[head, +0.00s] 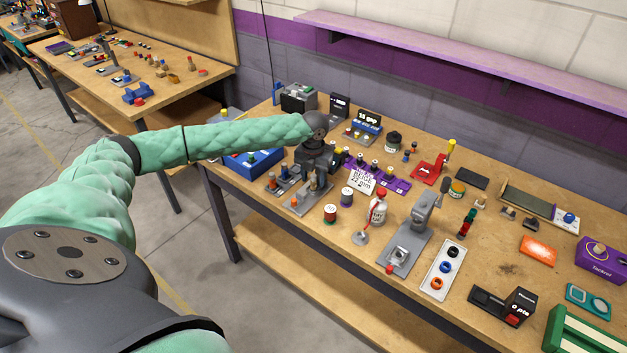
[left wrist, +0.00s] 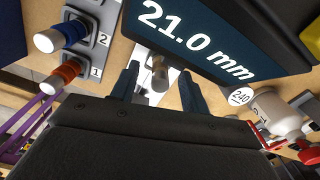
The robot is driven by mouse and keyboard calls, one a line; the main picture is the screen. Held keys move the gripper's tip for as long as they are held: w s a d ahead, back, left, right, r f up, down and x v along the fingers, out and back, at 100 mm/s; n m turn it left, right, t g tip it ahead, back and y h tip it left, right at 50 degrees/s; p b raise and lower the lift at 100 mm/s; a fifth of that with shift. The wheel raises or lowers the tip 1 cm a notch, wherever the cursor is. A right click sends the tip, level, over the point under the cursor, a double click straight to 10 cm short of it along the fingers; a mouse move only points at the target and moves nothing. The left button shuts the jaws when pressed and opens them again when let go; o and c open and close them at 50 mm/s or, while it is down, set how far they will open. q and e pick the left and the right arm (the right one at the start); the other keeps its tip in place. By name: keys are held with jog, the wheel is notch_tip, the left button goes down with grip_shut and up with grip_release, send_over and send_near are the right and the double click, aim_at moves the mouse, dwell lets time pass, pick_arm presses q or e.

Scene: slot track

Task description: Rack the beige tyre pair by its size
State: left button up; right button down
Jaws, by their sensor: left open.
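My left gripper (head: 317,172) points down over a small grey stand (head: 302,203) near the table's front left. In the left wrist view my left gripper (left wrist: 158,88) is open, with a small grey-beige rounded piece (left wrist: 158,76) between its fingers. I cannot tell whether they touch it, or whether it is the beige tyre pair. A dark display (left wrist: 200,35) reading "21.0 mm" is just beyond. A white card (head: 362,181) reading "BEIGE" and a size in mm stands before a purple rack (head: 398,184) with several dark pegs. The gripper and arm hide part of the stand.
A grey holder (head: 283,184) numbered 1 and 2 carries orange (left wrist: 66,72) and blue (left wrist: 72,34) pieces beside the gripper. Spools (head: 330,214), a white bottle (head: 378,210) and a grey press (head: 410,240) stand to the right. A blue box (head: 250,163) is at left.

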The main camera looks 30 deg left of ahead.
pick_arm(q)
jog(key=shift+f, duration=1)
jog(key=shift+c, duration=0.3)
grip_shut()
jog(key=shift+r, duration=0.15)
